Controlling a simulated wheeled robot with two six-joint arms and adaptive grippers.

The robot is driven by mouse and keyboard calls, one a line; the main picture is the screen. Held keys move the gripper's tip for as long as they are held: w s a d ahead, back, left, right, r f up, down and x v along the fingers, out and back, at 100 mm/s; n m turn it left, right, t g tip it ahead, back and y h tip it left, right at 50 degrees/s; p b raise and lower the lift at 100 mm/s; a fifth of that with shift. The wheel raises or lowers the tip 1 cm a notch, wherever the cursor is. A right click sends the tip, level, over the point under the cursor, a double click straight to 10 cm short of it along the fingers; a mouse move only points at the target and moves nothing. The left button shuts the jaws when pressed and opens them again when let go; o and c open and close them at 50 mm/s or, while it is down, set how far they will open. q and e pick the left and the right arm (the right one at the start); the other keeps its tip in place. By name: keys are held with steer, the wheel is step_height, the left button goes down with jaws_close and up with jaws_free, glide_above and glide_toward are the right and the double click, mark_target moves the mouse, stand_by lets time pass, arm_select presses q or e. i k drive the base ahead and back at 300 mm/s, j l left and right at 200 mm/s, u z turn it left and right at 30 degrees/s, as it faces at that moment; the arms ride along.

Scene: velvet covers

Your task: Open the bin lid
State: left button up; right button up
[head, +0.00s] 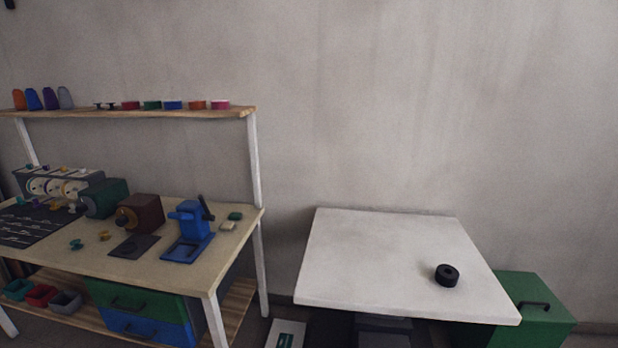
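A green box-shaped bin (540,328) stands on the floor at the far right, partly hidden behind the white table. Its flat green lid (524,284) looks closed. A dark bar handle (535,305) sits on the bin near the lid's front edge. The bin's left side is covered by the table corner, and its bottom is cut off by the picture's lower edge. Neither of my grippers shows in the head view.
The white table (390,250) bears a black ring-shaped object (447,275) near its right side. A dark box (383,328) is partly hidden under it. A wooden workbench (150,268) with several machines and a shelf (180,114) fills the left.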

mark_target(536, 303)
steer(key=z, duration=1.7)
